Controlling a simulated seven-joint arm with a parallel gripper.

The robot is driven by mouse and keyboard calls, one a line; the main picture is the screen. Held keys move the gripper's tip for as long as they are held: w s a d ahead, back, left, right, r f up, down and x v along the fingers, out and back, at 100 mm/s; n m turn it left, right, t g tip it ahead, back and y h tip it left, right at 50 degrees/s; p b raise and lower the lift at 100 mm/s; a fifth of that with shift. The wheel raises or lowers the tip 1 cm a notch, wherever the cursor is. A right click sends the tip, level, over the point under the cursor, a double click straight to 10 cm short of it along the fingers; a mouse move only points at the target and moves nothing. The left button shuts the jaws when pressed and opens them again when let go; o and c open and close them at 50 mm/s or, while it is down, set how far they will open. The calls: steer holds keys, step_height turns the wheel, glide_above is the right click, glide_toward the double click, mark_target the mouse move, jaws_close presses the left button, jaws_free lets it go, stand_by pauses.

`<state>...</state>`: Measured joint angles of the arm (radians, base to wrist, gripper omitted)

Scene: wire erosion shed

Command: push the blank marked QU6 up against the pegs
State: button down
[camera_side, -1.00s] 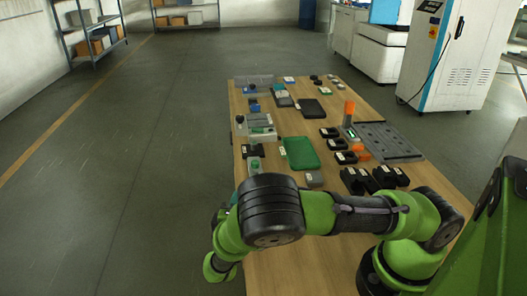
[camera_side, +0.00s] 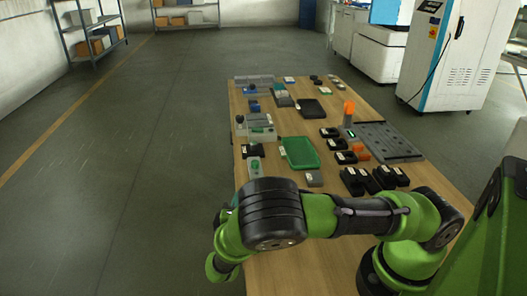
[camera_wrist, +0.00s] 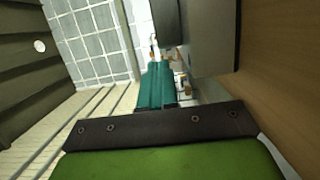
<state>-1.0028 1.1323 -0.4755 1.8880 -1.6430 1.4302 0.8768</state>
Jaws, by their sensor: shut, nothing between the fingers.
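My gripper shows in the wrist view as teal fingers (camera_wrist: 157,86), together with nothing between them. In the side view my own arm hides most of it at the table's near left edge. Several small labelled blocks lie on the table, but no marking can be read, so I cannot tell which is the blank marked QU6. A grey labelled block (camera_side: 314,178) lies by the green tray, and another labelled piece (camera_side: 255,167) lies at the left edge. The pegs cannot be made out. A large grey block (camera_wrist: 214,40) is close beside the fingers in the wrist view.
The wooden table (camera_side: 283,218) holds a green tray (camera_side: 300,153), a dark plate (camera_side: 313,109), a grey holed plate (camera_side: 390,142), an orange upright piece (camera_side: 349,108) and several black blocks (camera_side: 380,177). A grey fixture (camera_side: 258,134) stands along the left edge. The near table surface is mostly bare.

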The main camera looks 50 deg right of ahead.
steer(key=w+a+v, duration=0.1)
steer(key=w+v, duration=0.1)
steer(key=v, duration=0.8)
steer(key=s+d+r+m+g, duration=0.1)
steer(key=g, duration=0.1)
steer(key=d+r+m+g+y, duration=0.1)
steer(key=d+g, duration=0.1)
steer(key=s+d+r+m+g+y, duration=0.1)
steer(key=d+r+g, duration=0.1)
steer(key=shift+s+d+m, duration=0.25)
steer(key=shift+s+m, duration=0.05)
steer(key=shift+s, duration=0.05)
steer(key=s+d+r+m+t+y, duration=0.2)
steer(key=s+r+y, duration=0.4)
steer(key=r, duration=0.3)
steer(key=s+d+r+m+t+y, duration=0.2)
steer(key=s+r+m+y, duration=0.2)
steer(key=r+y, duration=0.5)
steer(key=shift+s+r+m, duration=0.15)
steer(key=shift+s+m, duration=0.15)
steer(key=shift+s, duration=0.7)
steer(key=c, duration=1.8)
jaws_free()
steer(key=shift+d, duration=0.15)
